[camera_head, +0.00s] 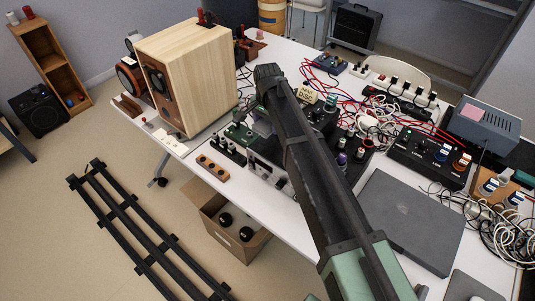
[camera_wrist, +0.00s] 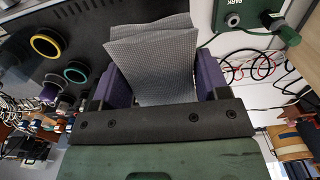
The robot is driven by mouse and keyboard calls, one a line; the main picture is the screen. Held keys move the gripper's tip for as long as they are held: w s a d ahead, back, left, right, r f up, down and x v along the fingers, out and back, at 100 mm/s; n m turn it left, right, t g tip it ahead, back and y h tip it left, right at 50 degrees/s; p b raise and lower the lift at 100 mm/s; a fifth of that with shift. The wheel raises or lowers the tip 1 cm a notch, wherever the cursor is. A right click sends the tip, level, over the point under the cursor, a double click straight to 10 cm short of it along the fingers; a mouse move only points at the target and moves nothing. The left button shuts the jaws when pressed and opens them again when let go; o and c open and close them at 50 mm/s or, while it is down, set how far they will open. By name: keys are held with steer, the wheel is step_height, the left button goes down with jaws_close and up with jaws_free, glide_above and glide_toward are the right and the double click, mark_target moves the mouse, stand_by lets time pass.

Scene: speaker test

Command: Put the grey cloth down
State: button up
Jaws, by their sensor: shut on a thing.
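The grey cloth (camera_wrist: 155,58) is a folded, fine-checked piece in the wrist view. It stands up between the two purple fingers of my gripper (camera_wrist: 163,82), which is shut on it. Its lower edge is hidden behind the dark gripper bar. In the head view my dark arm crosses the table and I cannot make out the cloth or the fingertips clearly. How far the cloth is above the surface behind it cannot be told.
A dark panel with coloured rings (camera_wrist: 47,43) and a green plate marked PARK (camera_wrist: 248,14) lie around the cloth. A wooden speaker (camera_head: 195,80), cables (camera_head: 320,75), a mixer (camera_head: 430,155) and a closed laptop (camera_head: 408,220) crowd the white table. An open carton (camera_head: 232,230) stands below its edge.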

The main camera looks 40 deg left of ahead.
mark_target(267, 144)
step_height(267, 144, down, 8)
steer(key=b, duration=0.5)
steer(key=shift+f+b, duration=0.1)
steer(key=shift+b, duration=0.25)
steer(key=shift+r+p, duration=0.3)
steer(key=shift+f, duration=0.2)
steer(key=o, duration=0.8)
steer(key=shift+o, duration=0.2)
steer(key=shift+r, duration=0.15)
step_height(267, 144, up, 12)
steer(key=p, duration=1.2)
steer(key=shift+r, duration=0.25)
steer(key=shift+f, duration=0.15)
